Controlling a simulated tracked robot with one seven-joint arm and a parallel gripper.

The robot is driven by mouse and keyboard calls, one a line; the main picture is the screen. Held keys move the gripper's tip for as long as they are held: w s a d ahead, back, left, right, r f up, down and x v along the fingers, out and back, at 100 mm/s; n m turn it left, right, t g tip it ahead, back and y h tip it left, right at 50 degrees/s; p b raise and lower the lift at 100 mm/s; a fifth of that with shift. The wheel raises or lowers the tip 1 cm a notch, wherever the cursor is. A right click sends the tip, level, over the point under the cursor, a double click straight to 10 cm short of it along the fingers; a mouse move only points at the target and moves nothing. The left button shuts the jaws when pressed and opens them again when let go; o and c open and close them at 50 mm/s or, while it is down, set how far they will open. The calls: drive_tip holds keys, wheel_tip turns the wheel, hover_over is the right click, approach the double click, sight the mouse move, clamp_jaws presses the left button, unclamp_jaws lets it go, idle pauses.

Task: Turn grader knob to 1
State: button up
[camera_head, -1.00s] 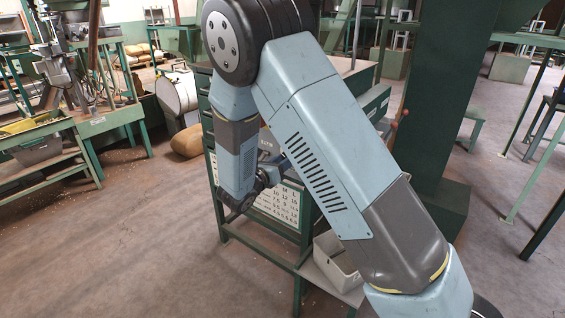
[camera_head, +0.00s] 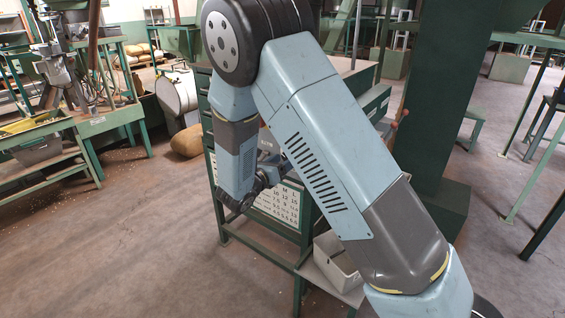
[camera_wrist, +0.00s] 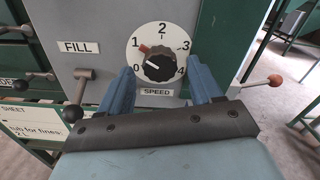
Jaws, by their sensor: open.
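A black knob (camera_wrist: 160,66) with a red pointer sits on a round white dial (camera_wrist: 163,38) marked 0 to 4, with a SPEED label below it. The red pointer is at upper left, towards the 1. My gripper (camera_wrist: 161,70) is open, with one blue finger to the left of the knob and one to the right in the wrist view. I cannot tell whether either finger touches the knob. In the head view my arm hides the knob and dial.
A lever with a dark ball end (camera_wrist: 76,100) stands left, under a FILL label (camera_wrist: 78,47). A lever with a red ball end (camera_wrist: 274,80) sticks out right. In the head view, a grey bin (camera_head: 337,262) stands low beside the green stand, and open floor (camera_head: 120,240) lies left.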

drive_tip(key=v, duration=1.3)
drive_tip(key=shift+s+a, duration=0.2)
drive_tip(key=s+d+r+m+g, duration=0.2)
drive_tip(key=d+r+m+g, duration=0.25)
drive_tip(key=d, duration=0.35)
drive_tip(key=s+d+r+m+g+y, duration=0.1)
drive_tip(key=s+d+r+m+g, duration=0.25)
drive_tip(key=d+m, duration=0.35)
drive_tip(key=s+d+r+m+g, duration=0.2)
drive_tip(key=d+r+m+g, duration=0.25)
drive_tip(key=d, duration=0.45)
drive_tip(key=s+d+r+m+t+y, duration=0.2)
drive_tip(key=s+d+r+m+y, duration=0.1)
drive_tip(key=s+m, duration=0.4)
drive_tip(key=s+d+r+m+t+y, duration=0.2)
drive_tip(key=s+r+m+y, duration=0.4)
drive_tip(key=s+m+y, duration=0.1)
drive_tip(key=shift+s+d+m, duration=0.4)
drive_tip(key=shift+s+m, duration=0.2)
drive_tip(key=shift+m, duration=0.1)
